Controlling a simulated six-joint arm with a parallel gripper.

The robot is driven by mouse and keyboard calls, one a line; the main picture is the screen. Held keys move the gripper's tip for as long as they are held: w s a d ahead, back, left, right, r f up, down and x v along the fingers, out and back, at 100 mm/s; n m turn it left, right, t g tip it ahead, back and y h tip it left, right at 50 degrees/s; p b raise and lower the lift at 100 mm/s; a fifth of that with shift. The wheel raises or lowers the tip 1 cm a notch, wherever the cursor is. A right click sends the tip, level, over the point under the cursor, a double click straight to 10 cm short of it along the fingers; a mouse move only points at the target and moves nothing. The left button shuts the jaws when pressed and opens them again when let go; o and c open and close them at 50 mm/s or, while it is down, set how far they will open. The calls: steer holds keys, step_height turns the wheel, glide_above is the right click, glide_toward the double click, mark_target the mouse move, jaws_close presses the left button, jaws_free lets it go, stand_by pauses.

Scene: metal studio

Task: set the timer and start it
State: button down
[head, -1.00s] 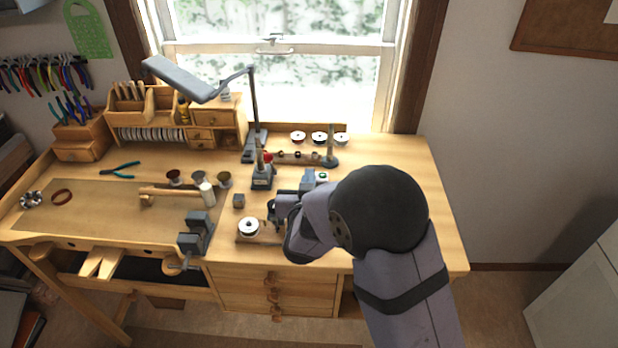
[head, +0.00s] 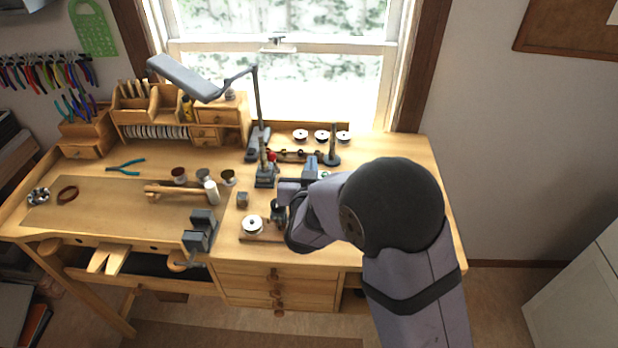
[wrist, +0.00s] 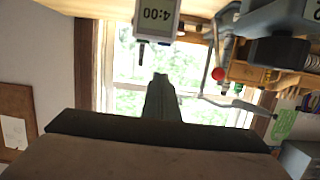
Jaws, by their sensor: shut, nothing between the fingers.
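The timer (wrist: 157,18) shows at the top of the upside-down wrist view.
A stand with a red knob (head: 272,157) is left of my gripper on the bench. Spools (head: 321,136) stand behind, and a white spool (head: 252,225) sits near the front edge. A lamp (head: 187,77) and a vise (head: 201,231) are farther left. The bench's right end is clear.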

steer(key=b+v, duration=0.2)
steer(key=v, duration=0.7)
steer(key=shift+s, duration=0.3)
steer(key=shift+r+b, duration=0.15)
steer(key=shift+b, duration=0.85)
steer(key=shift+d+r, duration=0.1)
steer(key=shift+r, duration=0.15)
steer(key=shift+w, duration=0.1)
steer(key=w+f+p, duration=0.2)
steer(key=w+f, duration=0.4)
steer(key=w, duration=0.3)
steer(key=shift+w+f+p, duration=0.2)
steer(key=shift+w+p, duration=0.05)
steer(key=shift+p, duration=0.1)
steer(key=shift+f, duration=0.15)
